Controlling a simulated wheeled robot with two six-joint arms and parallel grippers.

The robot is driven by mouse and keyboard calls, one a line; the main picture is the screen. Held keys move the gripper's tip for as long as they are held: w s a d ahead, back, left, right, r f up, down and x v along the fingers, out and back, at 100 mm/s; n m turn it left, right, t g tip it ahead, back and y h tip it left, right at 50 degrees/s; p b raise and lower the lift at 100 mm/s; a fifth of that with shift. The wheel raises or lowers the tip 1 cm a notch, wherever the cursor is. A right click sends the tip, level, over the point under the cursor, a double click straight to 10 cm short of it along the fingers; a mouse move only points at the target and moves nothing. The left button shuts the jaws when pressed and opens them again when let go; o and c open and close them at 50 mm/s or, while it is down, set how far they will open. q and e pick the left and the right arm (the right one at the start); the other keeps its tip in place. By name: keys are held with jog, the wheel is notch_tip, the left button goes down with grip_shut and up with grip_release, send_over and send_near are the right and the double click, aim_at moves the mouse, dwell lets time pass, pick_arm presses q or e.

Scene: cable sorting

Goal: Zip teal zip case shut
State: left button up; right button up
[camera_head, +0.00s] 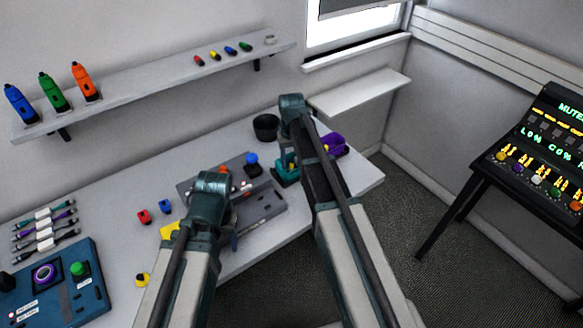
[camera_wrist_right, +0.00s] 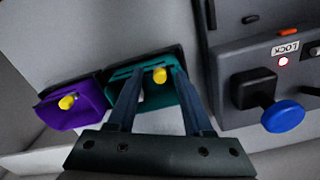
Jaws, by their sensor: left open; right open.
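The teal zip case (camera_head: 285,174) stands near the right end of the table, partly behind my right arm. In the right wrist view the teal case (camera_wrist_right: 152,92) shows a dark strip along its top edge and a yellow zip pull (camera_wrist_right: 160,75) near its upper right. My right gripper (camera_wrist_right: 157,74) is open, its two fingers spread over the teal case with the pull between the tips; whether they touch it I cannot tell. My left gripper (camera_head: 233,240) is open near the table's front edge, mostly hidden by its own arm and away from the case.
A purple case (camera_wrist_right: 72,105) with a yellow pull stands close left of the teal one in the wrist view. A grey lock box (camera_wrist_right: 238,60) with a blue knob (camera_wrist_right: 283,117) stands close right. A black cup (camera_head: 266,127) is behind. The table's right end (camera_head: 365,178) is clear.

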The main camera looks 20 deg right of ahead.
grip_shut()
dwell(0.3)
dwell(1.2)
